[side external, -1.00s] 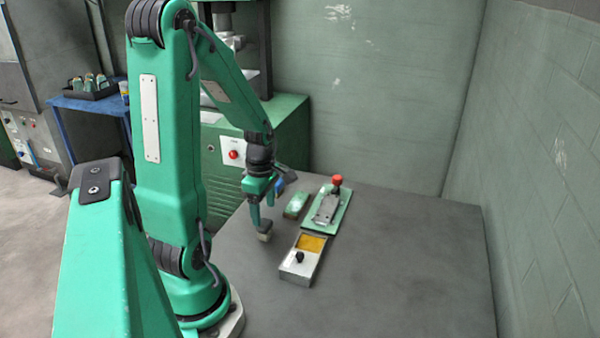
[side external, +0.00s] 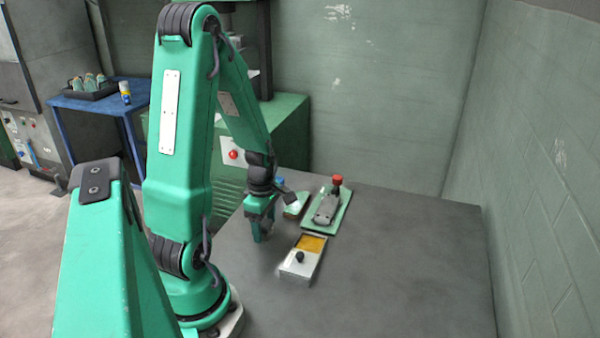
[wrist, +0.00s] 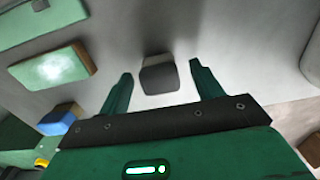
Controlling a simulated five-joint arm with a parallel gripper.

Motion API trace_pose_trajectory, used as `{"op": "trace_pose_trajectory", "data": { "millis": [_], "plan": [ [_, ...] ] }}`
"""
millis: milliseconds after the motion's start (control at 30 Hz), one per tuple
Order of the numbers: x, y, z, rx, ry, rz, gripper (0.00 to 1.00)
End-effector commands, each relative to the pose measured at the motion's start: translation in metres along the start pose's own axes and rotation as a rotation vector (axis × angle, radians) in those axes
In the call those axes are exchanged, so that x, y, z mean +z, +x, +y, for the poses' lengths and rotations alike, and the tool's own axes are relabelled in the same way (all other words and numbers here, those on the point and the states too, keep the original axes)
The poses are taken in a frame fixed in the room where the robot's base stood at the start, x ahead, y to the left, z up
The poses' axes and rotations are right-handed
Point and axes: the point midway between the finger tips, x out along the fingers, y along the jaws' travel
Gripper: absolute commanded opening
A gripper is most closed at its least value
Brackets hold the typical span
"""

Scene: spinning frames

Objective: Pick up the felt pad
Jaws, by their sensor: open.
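A small dark grey block with a paler side, which looks like the felt pad (wrist: 160,78), lies on the grey table. In the wrist view it sits between the two green fingers of my gripper (wrist: 160,70), near the fingertips, with a gap on each side. The fingers are apart and hold nothing. In the side view my gripper (side external: 262,232) points down, low over the table, left of the metal box. The pad cannot be made out there, as the fingers cover its place.
A metal box (side external: 291,268) with a black knob and amber window stands right of my gripper. A green block with a pale top (side external: 297,206) and a green-based device with a red knob (side external: 326,208) are behind. The table's right side (side external: 420,250) is clear.

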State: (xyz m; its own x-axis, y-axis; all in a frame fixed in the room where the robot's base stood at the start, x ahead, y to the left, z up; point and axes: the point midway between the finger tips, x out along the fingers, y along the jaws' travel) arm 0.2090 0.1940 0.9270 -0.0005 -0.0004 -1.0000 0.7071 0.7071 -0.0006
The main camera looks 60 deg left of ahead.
Motion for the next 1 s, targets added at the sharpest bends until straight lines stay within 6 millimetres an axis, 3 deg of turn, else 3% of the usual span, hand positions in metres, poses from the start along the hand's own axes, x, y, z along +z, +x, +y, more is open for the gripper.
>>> {"op": "trace_pose_trajectory", "data": {
  "millis": [567,600,833,1000],
  "plan": [
    [0.0,0.0029,0.0001,0.001,0.0,0.0,0.65],
    [0.0,0.0029,0.0001,0.001,0.0,0.0,0.64],
    [0.0,0.0029,0.0001,0.001,0.0,0.0,0.18],
    [0.0001,0.0028,0.0001,0.001,0.0,0.0,0.17]
  ]
}}
